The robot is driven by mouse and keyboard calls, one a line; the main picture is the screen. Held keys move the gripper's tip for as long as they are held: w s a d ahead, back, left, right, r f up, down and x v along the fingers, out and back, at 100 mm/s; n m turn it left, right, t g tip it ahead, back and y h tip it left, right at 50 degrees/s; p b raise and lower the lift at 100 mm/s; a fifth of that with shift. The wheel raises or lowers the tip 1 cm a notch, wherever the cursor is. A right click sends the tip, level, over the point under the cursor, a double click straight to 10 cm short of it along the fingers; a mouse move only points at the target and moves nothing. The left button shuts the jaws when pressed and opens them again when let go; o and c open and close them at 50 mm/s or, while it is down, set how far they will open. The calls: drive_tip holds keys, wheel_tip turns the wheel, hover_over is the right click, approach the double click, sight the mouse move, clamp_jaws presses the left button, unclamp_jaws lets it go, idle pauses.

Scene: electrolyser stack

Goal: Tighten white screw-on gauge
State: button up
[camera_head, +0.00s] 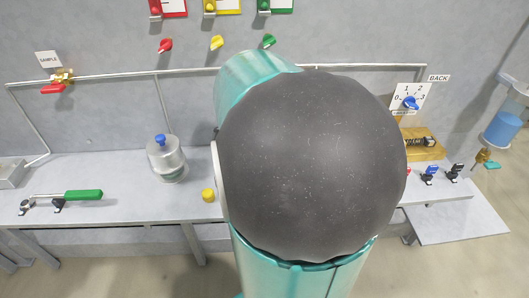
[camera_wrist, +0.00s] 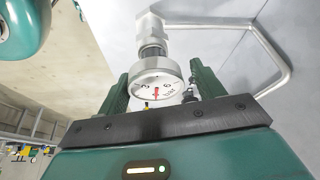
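The white gauge (camera_wrist: 157,83) shows in the wrist view, with a round white dial, a red needle and a metal rim. It sits below a metal fitting (camera_wrist: 152,34) on the wall pipe, and a threaded neck shows between them. My gripper (camera_wrist: 160,77) has its two green fingers on either side of the gauge, close to its rim. I cannot tell whether both fingers touch it. In the head view my arm's large dark joint covers the middle, and the gauge and gripper are hidden.
A bench along the wall bears a green-handled wrench (camera_head: 82,195), a metal canister with a blue knob (camera_head: 167,160) and a yellow cap (camera_head: 208,195). A red-handled valve (camera_head: 53,88) and a blue dial (camera_head: 410,102) are on the wall. A bent pipe (camera_wrist: 275,45) runs right of the gauge.

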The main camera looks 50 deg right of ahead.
drive_tip(key=shift+o, duration=0.7)
drive_tip(key=shift+s+f, duration=0.15)
drive_tip(key=v, duration=1.4)
